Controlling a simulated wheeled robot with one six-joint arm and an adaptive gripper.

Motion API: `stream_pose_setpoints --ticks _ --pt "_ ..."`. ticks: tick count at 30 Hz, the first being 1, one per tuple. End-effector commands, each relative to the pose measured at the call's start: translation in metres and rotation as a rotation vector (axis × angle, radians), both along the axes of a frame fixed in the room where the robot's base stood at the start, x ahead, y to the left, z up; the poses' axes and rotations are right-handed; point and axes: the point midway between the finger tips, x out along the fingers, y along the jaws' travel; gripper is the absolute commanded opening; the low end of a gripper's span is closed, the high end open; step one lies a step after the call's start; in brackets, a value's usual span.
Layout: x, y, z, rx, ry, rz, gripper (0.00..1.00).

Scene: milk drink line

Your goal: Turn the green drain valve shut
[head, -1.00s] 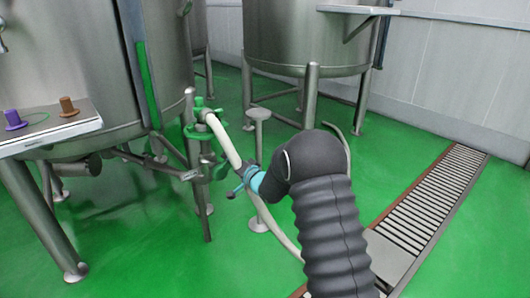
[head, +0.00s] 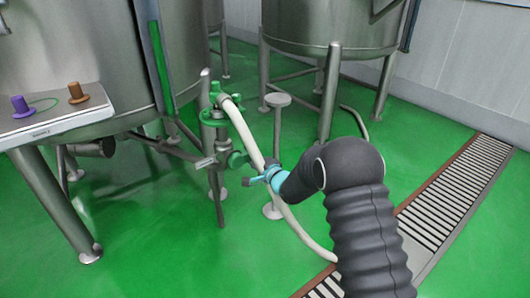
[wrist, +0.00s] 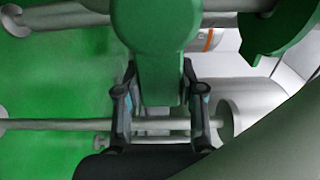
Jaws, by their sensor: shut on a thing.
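The green drain valve (head: 236,159) is on the pipework below the large steel tank at the left. In the wrist view its green handle (wrist: 158,70) is large, with a rounded hub above and a flat lever reaching down between my fingers. My gripper (wrist: 157,92) is shut on this lever, one dark finger on each side. In the head view my gripper (head: 258,178) is at the valve's right, by the pale hose, which passes close to it. The exact contact is hidden there.
A pale hose (head: 300,232) runs from the green fitting (head: 218,92) down to the floor. A steel post (head: 278,102) stands behind it. A side table (head: 55,118) with purple and brown knobs is at the left. A drain grate (head: 455,205) crosses the floor at right.

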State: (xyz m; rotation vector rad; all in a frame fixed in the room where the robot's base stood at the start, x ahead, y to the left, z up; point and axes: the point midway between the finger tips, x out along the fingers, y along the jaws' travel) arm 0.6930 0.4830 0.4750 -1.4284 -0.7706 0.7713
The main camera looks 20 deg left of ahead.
Motion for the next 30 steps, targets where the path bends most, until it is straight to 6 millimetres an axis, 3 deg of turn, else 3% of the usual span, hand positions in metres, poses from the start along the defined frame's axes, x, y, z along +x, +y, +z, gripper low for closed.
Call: stream_pose_setpoints --ticks 14,15,17,30 --pt "-0.0031 0.005 -0.001 0.009 0.014 0.006 0.0" --pt "-0.003 0.0049 -0.0011 0.009 0.014 0.006 0.48" --pt "-0.003 0.0047 -0.0011 0.009 0.015 0.006 0.63" --pt "-0.0057 -0.0031 -0.0004 0.008 0.012 0.004 0.65"
